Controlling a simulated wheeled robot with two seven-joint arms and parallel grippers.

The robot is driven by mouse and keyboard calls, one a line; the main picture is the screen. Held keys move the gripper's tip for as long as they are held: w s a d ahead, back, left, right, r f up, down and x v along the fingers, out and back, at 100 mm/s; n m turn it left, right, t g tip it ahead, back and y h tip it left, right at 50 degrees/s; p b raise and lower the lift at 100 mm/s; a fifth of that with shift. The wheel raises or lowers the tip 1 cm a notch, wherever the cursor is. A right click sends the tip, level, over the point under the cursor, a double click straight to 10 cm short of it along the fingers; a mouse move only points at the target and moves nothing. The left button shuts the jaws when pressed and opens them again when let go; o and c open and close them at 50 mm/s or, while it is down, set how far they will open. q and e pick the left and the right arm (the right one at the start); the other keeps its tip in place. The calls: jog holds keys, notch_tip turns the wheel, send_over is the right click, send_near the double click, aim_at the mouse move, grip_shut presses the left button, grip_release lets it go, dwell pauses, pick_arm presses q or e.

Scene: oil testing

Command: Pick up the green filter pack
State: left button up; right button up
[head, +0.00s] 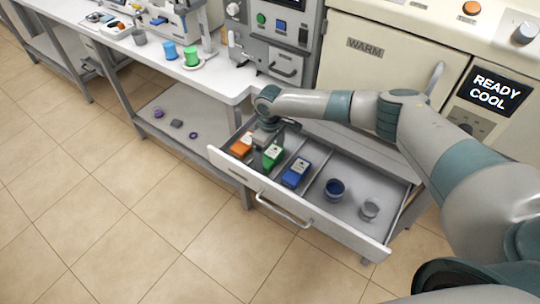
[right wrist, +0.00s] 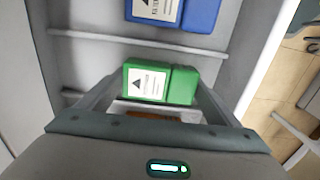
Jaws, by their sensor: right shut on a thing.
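The green filter pack (head: 273,156) is in the open drawer, between an orange pack (head: 242,145) and a blue pack (head: 296,172). My right gripper (head: 266,138) reaches down into the drawer at the green pack, and my wrist partly hides its back. In the right wrist view the green pack (right wrist: 181,85), with a white label, sits between the two fingers, which are shut on it. Part of the blue pack (right wrist: 185,12) shows beyond it. I cannot tell whether the green pack touches the drawer floor. My left gripper is not in view.
The drawer (head: 232,171) has dividers and a front handle (head: 283,211). A dark blue cup (head: 335,189) and a grey cup (head: 370,209) stand in its right part. The workbench (head: 217,82) is at the left, the machine with its READY COOL screen (head: 494,91) behind right.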

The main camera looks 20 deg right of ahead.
aim_at(270, 155)
jog(key=shift+r+p, duration=4.6)
jog(key=shift+r, duration=0.35)
